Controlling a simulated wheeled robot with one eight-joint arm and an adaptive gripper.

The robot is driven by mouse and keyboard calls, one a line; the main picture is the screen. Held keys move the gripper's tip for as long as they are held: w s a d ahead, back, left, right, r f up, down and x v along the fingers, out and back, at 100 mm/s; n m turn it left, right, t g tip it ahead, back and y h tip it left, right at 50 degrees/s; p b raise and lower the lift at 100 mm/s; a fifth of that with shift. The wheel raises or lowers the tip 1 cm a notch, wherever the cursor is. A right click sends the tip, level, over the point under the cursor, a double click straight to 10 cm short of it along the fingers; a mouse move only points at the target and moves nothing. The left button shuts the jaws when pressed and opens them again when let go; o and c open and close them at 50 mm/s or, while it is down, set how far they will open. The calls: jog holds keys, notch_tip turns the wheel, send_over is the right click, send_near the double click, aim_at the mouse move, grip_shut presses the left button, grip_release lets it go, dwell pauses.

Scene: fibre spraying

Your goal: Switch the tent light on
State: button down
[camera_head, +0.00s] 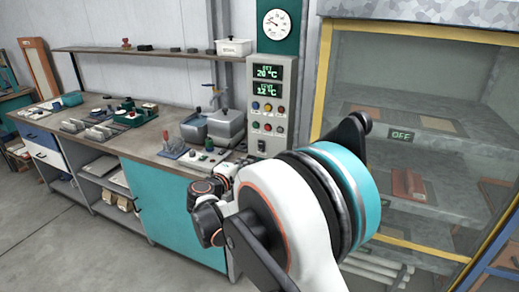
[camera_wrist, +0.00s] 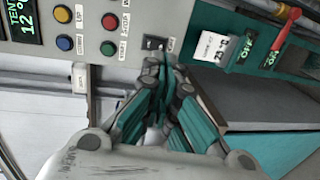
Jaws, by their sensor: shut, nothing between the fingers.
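The control panel (camera_wrist: 130,15) fills the upper left of the wrist view; it also shows on the wall in the head view (camera_head: 283,106). A small dark switch (camera_wrist: 154,43) sits near the panel's lower right edge. My gripper (camera_wrist: 164,72) has its teal fingers together and empty, with the tips just below the switch in the picture; I cannot tell whether they touch it. In the head view my arm hides most of the gripper. The tent (camera_head: 326,75) has a yellow frame and clear front, and a small sign on it (camera_head: 402,135) reads OFF.
A red-handled lever (camera_wrist: 284,28) is at the right. The workbench (camera_head: 170,160) holds tools and grey containers (camera_head: 226,126) beside the panel.

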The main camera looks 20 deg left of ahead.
jog(key=shift+s+a+f, duration=0.25)
jog(key=shift+a+f, duration=0.05)
jog(key=shift+a, duration=0.3)
jog(key=shift+s+a+f, duration=0.25)
jog(key=shift+a, duration=0.35)
jog(key=shift+w, duration=0.15)
jog(key=b, duration=0.3)
send_near(261, 146)
jog(key=w+f, duration=0.3)
jog(key=w, duration=0.2)
jog(key=shift+w+a+r, duration=0.1)
jog(key=shift+w+a, duration=0.25)
jog(key=shift+w, duration=0.45)
jog(key=shift+w, duration=0.35)
